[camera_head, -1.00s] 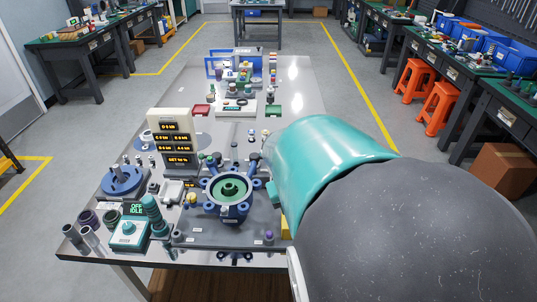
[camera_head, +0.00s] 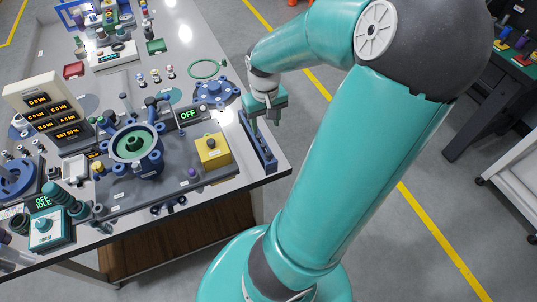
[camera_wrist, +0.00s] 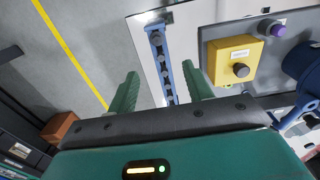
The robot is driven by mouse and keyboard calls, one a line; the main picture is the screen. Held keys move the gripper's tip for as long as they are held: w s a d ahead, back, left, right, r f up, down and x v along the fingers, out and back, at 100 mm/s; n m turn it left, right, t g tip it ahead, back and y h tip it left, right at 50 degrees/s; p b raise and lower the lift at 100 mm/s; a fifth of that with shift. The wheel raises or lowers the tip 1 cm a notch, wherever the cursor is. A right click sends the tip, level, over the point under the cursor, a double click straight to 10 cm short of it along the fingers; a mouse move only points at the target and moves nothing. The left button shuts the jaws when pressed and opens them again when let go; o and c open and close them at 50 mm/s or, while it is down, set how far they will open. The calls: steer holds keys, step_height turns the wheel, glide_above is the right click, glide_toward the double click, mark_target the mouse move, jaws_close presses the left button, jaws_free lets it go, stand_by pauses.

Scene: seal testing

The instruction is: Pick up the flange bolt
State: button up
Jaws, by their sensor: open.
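Several dark bolts (camera_wrist: 159,50) sit in a row in a narrow blue rack (camera_head: 262,148) along the table's right edge; I take these to be the flange bolts. In the wrist view the blue rack (camera_wrist: 153,30) runs away from between my fingers. My gripper (camera_head: 266,121) is open and empty, with its green fingers pointing down above the rack. In the wrist view my gripper (camera_wrist: 160,72) has its two fingers on either side of the rack's line. I cannot tell the exact height of the fingertips above the bolts.
A yellow box with a dark button (camera_head: 212,150) stands left of the rack on a grey plate. A blue flange fixture with a green centre (camera_head: 136,145) is further left. A blue round part (camera_head: 215,91) and an OFF display (camera_head: 188,115) stand nearby.

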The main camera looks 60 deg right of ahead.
glide_above(269, 154)
steer(key=f, duration=0.7)
steer(key=shift+w+a+f, duration=0.1)
steer(key=shift+w+f, duration=0.1)
steer(key=shift+w, duration=0.2)
steer(key=shift+s+f, duration=0.15)
steer(key=shift+f, duration=1.45)
steer(key=shift+s+f, duration=0.1)
steer(key=shift+f, duration=1.45)
jaws_close()
steer(key=shift+s, duration=0.1)
